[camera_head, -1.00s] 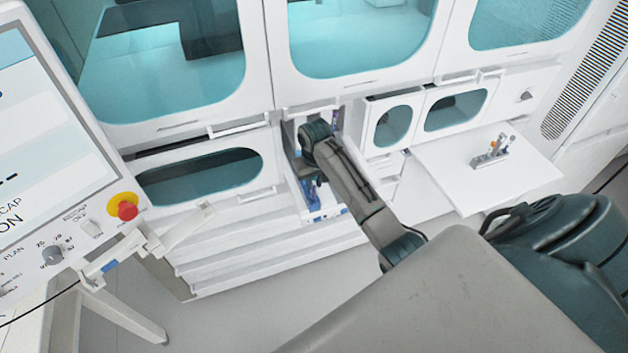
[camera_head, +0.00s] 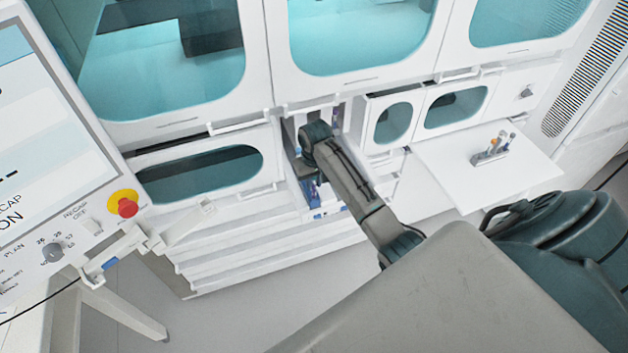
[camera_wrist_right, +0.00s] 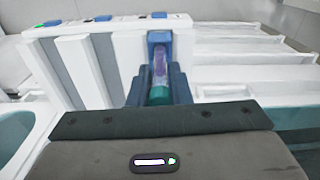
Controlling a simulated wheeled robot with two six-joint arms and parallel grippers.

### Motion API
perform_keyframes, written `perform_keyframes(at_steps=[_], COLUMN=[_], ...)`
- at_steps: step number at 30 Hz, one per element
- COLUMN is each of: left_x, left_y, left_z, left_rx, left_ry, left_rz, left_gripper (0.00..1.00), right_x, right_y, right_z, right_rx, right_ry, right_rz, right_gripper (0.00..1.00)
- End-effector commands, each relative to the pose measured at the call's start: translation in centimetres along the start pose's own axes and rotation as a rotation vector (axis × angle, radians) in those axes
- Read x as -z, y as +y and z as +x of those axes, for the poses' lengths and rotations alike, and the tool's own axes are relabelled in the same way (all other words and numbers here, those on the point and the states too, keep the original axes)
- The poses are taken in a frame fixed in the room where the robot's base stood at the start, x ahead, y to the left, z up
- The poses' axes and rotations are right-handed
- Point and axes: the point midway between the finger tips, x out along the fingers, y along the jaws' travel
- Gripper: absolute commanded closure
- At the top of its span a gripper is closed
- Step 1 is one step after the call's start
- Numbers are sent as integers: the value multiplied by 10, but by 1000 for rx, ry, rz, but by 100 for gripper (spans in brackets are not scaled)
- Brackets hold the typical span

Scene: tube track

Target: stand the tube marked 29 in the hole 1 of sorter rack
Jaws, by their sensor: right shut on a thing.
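In the right wrist view, my right gripper (camera_wrist_right: 159,88) is shut on a tube (camera_wrist_right: 160,65) with a purplish body and a teal end between the fingers. Its mark cannot be read. The tube's far end meets a blue part (camera_wrist_right: 159,38) at a white housing; I cannot tell whether they touch. In the head view, my right arm reaches into the open bay in the cabinet front, and its wrist hides the fingers and tube. A small grey rack (camera_head: 484,159) holding several tubes stands on the white shelf at right; whether it is the sorter rack is unclear. My left gripper is out of view.
The pull-out white shelf (camera_head: 520,178) is mostly bare around the small rack. Cabinet doors and handles surround the bay closely. A panel with a red stop button (camera_head: 127,207) stands at left. White ribbed parts (camera_wrist_right: 240,55) lie right of the gripper in the wrist view.

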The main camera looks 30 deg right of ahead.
Motion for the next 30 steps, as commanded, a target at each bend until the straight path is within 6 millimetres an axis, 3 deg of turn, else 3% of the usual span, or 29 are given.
perform_keyframes(at_steps=[27, 28, 30], left_x=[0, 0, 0], left_y=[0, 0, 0], left_z=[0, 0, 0], left_rx=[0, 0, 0], left_ry=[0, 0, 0], left_rz=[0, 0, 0], left_gripper=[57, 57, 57], right_x=[-1, -1, 0], right_y=[0, 0, 0], right_z=[13, 13, 13], right_rx=[0, 0, 0], right_ry=[0, 0, 0], right_rz=[0, 0, 0], right_gripper=[100, 77, 63])
